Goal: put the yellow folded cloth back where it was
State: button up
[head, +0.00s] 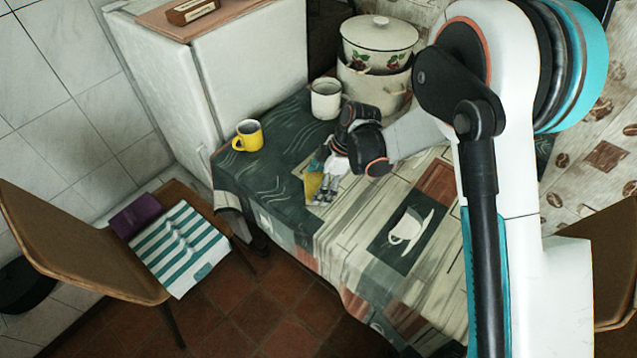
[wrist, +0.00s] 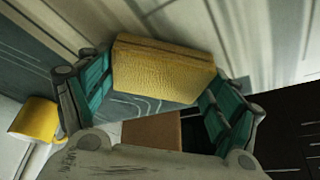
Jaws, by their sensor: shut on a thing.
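The yellow folded cloth (wrist: 165,70) is a thick, textured yellow block between the teal finger pads of my gripper (wrist: 155,96) in the wrist view. My gripper is shut on it from both sides. In the head view my gripper (head: 329,177) is low over the patterned tablecloth, in the middle of the table. A small yellow part of the cloth (head: 313,186) shows at its fingers; the rest is hidden by the gripper. I cannot tell whether the cloth touches the table.
A yellow mug (head: 248,136) stands at the table's left edge. A white mug (head: 326,99) and stacked enamel pots (head: 379,45) stand behind my gripper. A chair holds a striped cloth (head: 180,247) and a purple item (head: 135,215). The front tabletop (head: 345,245) is clear.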

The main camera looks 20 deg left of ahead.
jog(key=o, duration=1)
jog(key=shift+o, duration=0.2)
jog(key=p+v, duration=0.4)
jog(key=v, duration=0.8)
jog(key=shift+r, duration=0.1)
